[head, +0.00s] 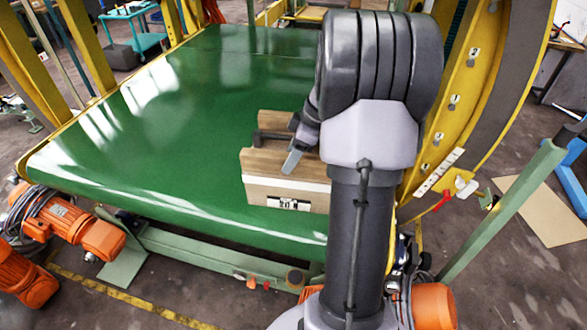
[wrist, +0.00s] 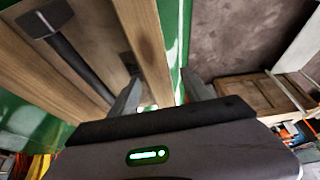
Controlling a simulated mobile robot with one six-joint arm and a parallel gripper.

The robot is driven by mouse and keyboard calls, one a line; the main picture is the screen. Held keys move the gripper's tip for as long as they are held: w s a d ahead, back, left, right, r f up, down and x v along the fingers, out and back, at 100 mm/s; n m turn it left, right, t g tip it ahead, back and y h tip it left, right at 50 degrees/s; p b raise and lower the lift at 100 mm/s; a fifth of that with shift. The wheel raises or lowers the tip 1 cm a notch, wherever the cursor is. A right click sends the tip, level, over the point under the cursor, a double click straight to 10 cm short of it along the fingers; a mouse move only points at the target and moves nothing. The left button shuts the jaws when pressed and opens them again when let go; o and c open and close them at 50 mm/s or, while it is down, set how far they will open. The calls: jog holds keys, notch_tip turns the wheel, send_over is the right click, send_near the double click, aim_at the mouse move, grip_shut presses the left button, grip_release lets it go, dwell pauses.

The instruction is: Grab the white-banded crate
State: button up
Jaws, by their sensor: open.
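The white-banded crate (head: 258,185) is an open wooden box on the near part of the green conveyor belt. It has a pale band with a black-and-white label on its front and a dark bar inside. My arm hides its right part. My gripper (head: 297,143) is at the crate's near side, over its front wall, with its fingers apart. In the wrist view, a wooden wall of the crate (wrist: 147,45) runs down between the two open fingers of my gripper (wrist: 163,95). I cannot tell whether either finger touches the wood.
The green belt (head: 160,120) is clear to the left of and behind the crate. A yellow ring frame (head: 455,110) stands close on the right. Orange motors (head: 75,225) sit at the lower left. A wooden box (wrist: 258,95) shows at the right in the wrist view.

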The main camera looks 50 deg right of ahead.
jog(key=shift+x, duration=1)
jog(key=shift+r, duration=0.1)
grip_shut()
dwell(0.5)
